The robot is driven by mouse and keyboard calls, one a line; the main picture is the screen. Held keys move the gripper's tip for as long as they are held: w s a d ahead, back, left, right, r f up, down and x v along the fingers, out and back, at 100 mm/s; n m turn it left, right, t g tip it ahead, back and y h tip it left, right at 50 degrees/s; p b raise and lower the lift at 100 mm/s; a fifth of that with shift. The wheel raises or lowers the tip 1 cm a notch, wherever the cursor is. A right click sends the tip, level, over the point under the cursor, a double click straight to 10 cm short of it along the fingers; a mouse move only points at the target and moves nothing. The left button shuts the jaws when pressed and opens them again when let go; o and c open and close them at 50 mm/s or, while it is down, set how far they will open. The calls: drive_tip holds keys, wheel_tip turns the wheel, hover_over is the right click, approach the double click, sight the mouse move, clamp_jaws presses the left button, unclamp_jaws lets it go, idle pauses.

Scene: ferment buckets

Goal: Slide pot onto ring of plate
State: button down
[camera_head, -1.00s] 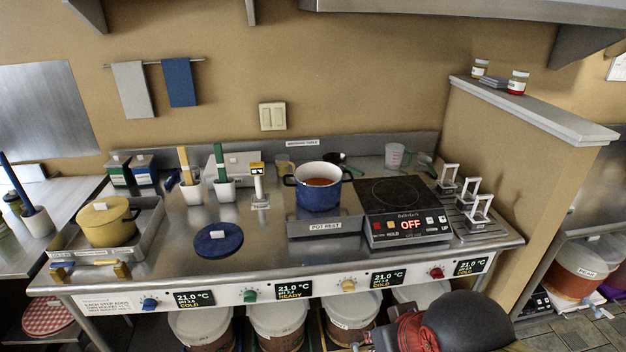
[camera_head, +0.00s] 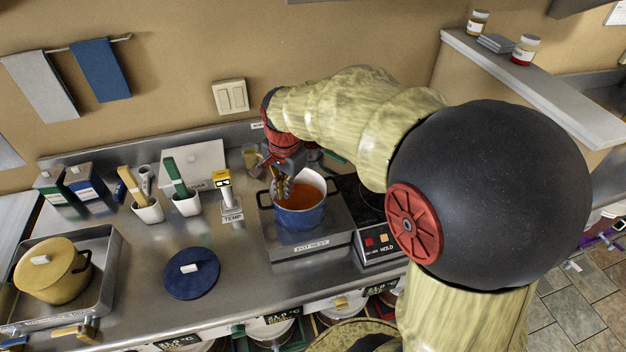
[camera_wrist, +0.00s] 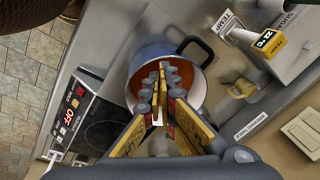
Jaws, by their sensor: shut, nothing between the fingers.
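The blue pot (camera_head: 300,217) holds orange-brown liquid and stands on the pot rest (camera_head: 311,245). Its white inside and a black handle show in the wrist view (camera_wrist: 196,50). The hot plate (camera_head: 377,240) is right of it, largely hidden by my arm in the head view. Its dark ring (camera_wrist: 101,135) and red OFF display show in the wrist view. My gripper (camera_head: 283,190) is shut and empty, pointing down at the pot's opening near its back left rim. Its fingers (camera_wrist: 160,76) cover part of the pot. I cannot tell if the tips are below the rim.
A TEMP stand (camera_head: 228,194) is close left of the pot. A blue lid (camera_head: 191,282) lies flat on the steel counter. A yellow pot (camera_head: 45,270) sits in a tray at the far left. A light switch (camera_head: 230,97) is on the back wall.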

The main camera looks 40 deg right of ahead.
drive_tip(key=w+d+f+m+g+p, duration=0.2)
drive_tip(key=w+d+f+m+p, duration=0.25)
drive_tip(key=d+m, duration=0.3)
approach(303, 203)
drive_tip(key=f, duration=0.2)
drive_tip(key=s+a+f, duration=0.1)
drive_tip(key=f, duration=0.1)
drive_tip(key=s+f, duration=0.1)
drive_tip(key=f, duration=0.1)
drive_tip(key=shift+s+a+f, duration=0.1)
drive_tip(key=shift+s+a, duration=0.1)
drive_tip(key=shift+s, duration=0.05)
drive_tip(key=d, duration=0.1)
drive_tip(key=s+d, duration=0.1)
drive_tip(key=shift+d+r, duration=0.25)
drive_tip(key=shift+d, duration=0.05)
drive_tip(key=shift+s+d+p, duration=0.2)
drive_tip(key=shift+d+p, duration=0.1)
drive_tip(key=shift+d, duration=0.25)
drive_tip(key=shift+d, duration=0.1)
drive_tip(key=s+d, duration=0.4)
drive_tip(key=d, duration=0.5)
drive_tip(key=s+d, duration=0.3)
drive_tip(key=d, duration=0.6)
drive_tip(key=s+d, duration=0.4)
drive_tip(key=d, duration=0.6)
drive_tip(key=shift+s, duration=0.4)
